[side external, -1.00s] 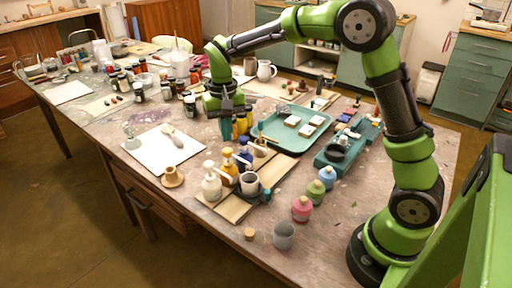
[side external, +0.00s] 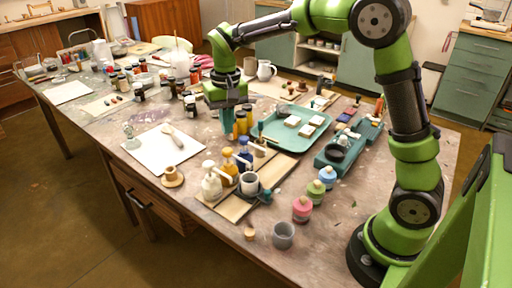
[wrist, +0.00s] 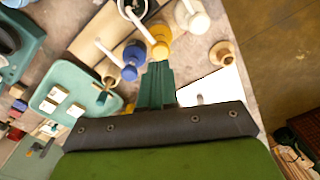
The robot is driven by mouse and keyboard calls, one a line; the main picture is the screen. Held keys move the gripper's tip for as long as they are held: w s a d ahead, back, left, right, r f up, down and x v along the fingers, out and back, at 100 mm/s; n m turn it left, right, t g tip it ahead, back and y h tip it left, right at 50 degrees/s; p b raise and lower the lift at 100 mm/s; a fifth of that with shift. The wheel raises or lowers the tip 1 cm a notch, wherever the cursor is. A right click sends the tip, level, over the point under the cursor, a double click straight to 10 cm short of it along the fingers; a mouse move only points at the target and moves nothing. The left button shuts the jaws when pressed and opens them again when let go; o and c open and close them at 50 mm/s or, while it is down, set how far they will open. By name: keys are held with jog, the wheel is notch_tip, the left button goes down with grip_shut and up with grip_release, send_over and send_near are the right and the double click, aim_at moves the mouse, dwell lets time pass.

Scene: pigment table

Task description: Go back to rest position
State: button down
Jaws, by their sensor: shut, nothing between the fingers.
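My gripper (side external: 227,122) is shut and empty, pointing down above the table near the left edge of the teal tray. In the wrist view its teal fingers (wrist: 157,85) are together, with nothing between them. The white (side external: 211,182), yellow (side external: 229,168) and blue (side external: 245,154) pump bottles stand on a wooden board in front of the gripper, apart from it. In the wrist view the yellow bottle (wrist: 159,48) appears just beyond the fingertips.
The teal tray (side external: 268,139) holds several pale blocks. A white sheet (side external: 148,152) with a pale tool lies to the left. Small pink (side external: 302,209), green and blue jars stand at right. Yellow bottles (side external: 240,122) stand close beside the gripper. Dark jars crowd the back left.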

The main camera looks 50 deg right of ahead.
jog(key=s+r+t+y, duration=0.1)
jog(key=s+r+t, duration=0.2)
jog(key=s, duration=0.7)
jog(key=s+a+r+n+t, duration=0.1)
jog(key=s+r+t, duration=0.2)
jog(key=s, duration=0.7)
jog(key=shift+s+a+t+y, duration=0.25)
jog(key=shift+t+y, duration=0.15)
